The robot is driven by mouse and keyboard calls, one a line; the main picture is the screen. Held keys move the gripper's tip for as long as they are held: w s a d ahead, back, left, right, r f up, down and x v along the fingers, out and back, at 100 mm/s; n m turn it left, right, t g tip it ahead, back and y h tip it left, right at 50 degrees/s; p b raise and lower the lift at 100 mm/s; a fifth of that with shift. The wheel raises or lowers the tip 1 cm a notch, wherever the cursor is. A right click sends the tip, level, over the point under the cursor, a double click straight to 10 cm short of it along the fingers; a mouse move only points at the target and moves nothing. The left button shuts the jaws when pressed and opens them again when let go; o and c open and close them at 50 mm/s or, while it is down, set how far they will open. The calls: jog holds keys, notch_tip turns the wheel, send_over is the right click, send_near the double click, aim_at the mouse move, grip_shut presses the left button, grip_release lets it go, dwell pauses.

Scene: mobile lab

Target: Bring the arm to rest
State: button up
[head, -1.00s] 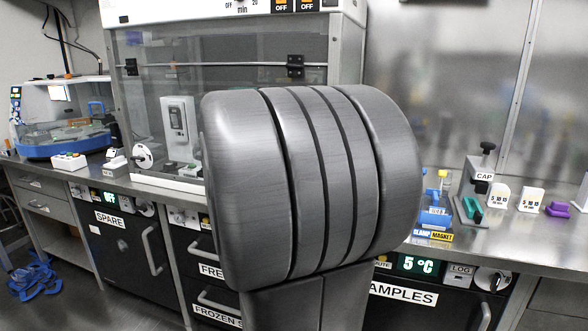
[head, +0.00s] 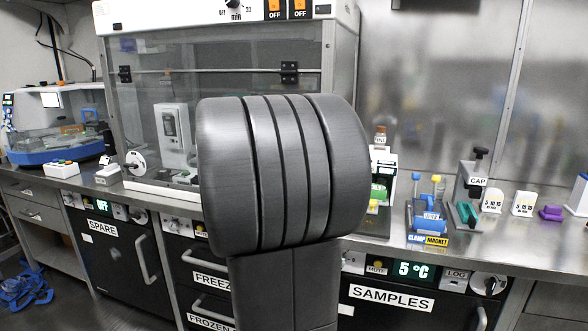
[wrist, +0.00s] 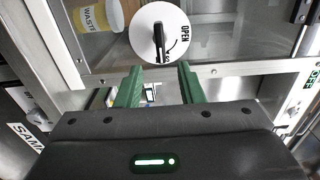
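My gripper (wrist: 158,88) shows in the wrist view with two green fingers set well apart and nothing between them. Beyond the fingertips is a round white knob (wrist: 174,30) with a black lever and the word OPEN, on the front of a glass-fronted cabinet. In the head view a large grey part of my own arm fills the middle and hides my gripper and part of the bench.
A glass-fronted cabinet (head: 255,135) stands behind my arm. A steel bench (head: 500,245) carries a clamp and magnet rack (head: 428,222), a CAP stand (head: 470,190) and a purple piece (head: 550,213). The SAMPLES fridge (head: 390,298) is below. A WASTE container (wrist: 97,17) is behind the glass.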

jog(key=x, duration=0.7)
jog(key=shift+w, duration=0.15)
jog(key=v, duration=1.4)
jog(key=w+d+n+p, duration=0.4)
jog(key=w+n+p, duration=0.1)
jog(key=w, duration=0.8)
jog(key=shift+w+d+r+n, duration=0.2)
jog(key=shift+r+n, duration=0.15)
jog(key=shift+n, duration=0.45)
